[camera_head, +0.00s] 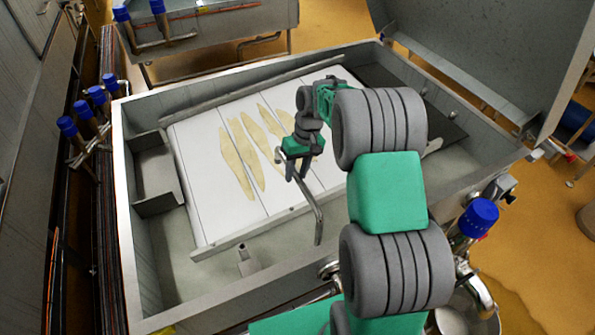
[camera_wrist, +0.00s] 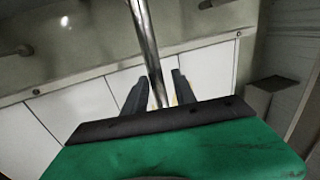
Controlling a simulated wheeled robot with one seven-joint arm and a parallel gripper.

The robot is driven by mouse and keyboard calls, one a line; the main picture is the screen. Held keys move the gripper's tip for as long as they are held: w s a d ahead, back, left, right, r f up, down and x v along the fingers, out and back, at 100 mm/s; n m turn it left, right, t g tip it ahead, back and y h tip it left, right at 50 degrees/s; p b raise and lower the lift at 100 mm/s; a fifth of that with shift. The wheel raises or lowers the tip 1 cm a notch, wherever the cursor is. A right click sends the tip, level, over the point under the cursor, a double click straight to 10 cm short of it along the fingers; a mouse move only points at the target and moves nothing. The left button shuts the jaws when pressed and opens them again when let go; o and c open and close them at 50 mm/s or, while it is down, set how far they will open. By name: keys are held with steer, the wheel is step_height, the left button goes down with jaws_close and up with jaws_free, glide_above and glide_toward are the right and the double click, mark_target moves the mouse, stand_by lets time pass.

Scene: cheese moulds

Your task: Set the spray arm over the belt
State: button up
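The spray arm appears to be the bent metal pipe (camera_head: 316,215), slanting from the vat's front side to my gripper, over the belt's near right part. The belt looks like white panels (camera_head: 205,205) with several yellowish patches, lying in the metal vat. My gripper (camera_head: 296,178) is above the belt at the pipe's upper part. In the wrist view the pipe (camera_wrist: 146,35) passes between the two fingers of my gripper (camera_wrist: 160,78). A gap shows beside the pipe, so the fingers look open around it. The pipe's lower stretch is hidden behind my palm there.
The vat's metal rim (camera_head: 122,190) surrounds the belt. A raised lid (camera_head: 490,50) stands at the back right. Blue-capped pipes (camera_head: 68,126) line the left, and a blue knob (camera_head: 478,217) is at the right front. A second metal vat (camera_head: 220,30) stands behind.

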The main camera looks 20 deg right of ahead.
steer(key=shift+o, duration=0.7)
steer(key=shift+d, duration=0.15)
steer(key=shift+w+d+r, duration=0.1)
steer(key=shift+r, duration=0.3)
step_height(320, 180, up, 7)
steer(key=d, duration=0.1)
steer(key=shift+d, duration=0.15)
